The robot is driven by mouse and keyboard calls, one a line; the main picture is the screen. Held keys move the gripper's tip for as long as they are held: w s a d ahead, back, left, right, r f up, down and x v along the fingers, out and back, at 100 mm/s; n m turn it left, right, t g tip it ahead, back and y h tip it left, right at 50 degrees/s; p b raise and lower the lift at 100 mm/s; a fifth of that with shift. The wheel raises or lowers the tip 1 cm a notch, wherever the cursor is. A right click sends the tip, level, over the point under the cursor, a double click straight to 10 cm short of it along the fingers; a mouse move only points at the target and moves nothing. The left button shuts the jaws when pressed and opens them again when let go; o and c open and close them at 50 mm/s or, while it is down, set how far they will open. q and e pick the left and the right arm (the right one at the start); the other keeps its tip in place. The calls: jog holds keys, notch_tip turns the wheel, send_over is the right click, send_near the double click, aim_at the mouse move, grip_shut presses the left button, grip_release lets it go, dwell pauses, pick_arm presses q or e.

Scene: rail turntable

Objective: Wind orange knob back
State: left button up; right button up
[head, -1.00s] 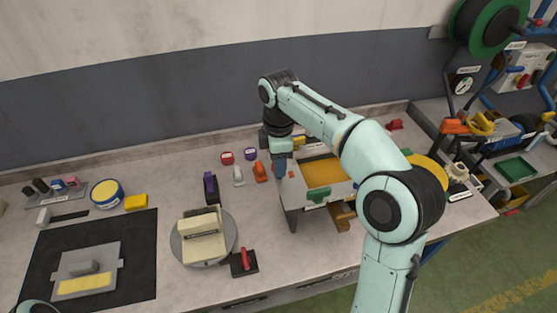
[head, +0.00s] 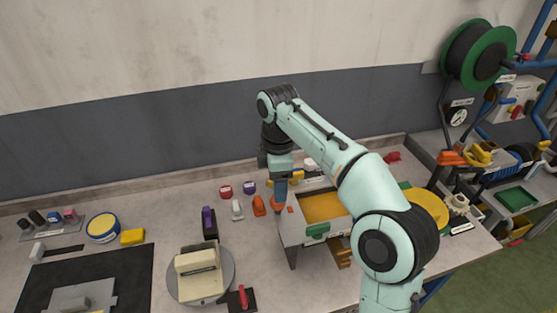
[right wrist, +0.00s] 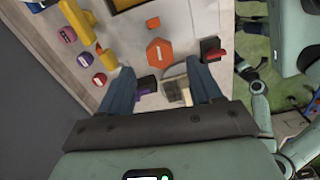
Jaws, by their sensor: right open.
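The orange knob (right wrist: 160,52) shows in the right wrist view as an eight-sided cap with a pale bar on it. In the head view a small orange piece (head: 290,209) on the near-left corner of the grey box seems to be the same knob. My right gripper (right wrist: 162,88) is open, with its two blue fingers apart and nothing between them at their tips. The knob appears beyond the fingertips, and I see no contact. In the head view the right gripper (head: 281,190) hangs over the box corner, partly hidden by its own wrist. My left gripper is out of view.
The grey box (head: 288,240) holds an orange-yellow panel (head: 323,207). An orange piece (head: 259,206), a white one (head: 237,210) and a purple handle (head: 208,220) stand left of it. A beige block (head: 197,273) sits on a round turntable (head: 226,285).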

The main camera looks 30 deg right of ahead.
notch_tip(320, 180, up, 8)
jog(key=shift+r, duration=0.2)
dwell(0.8)
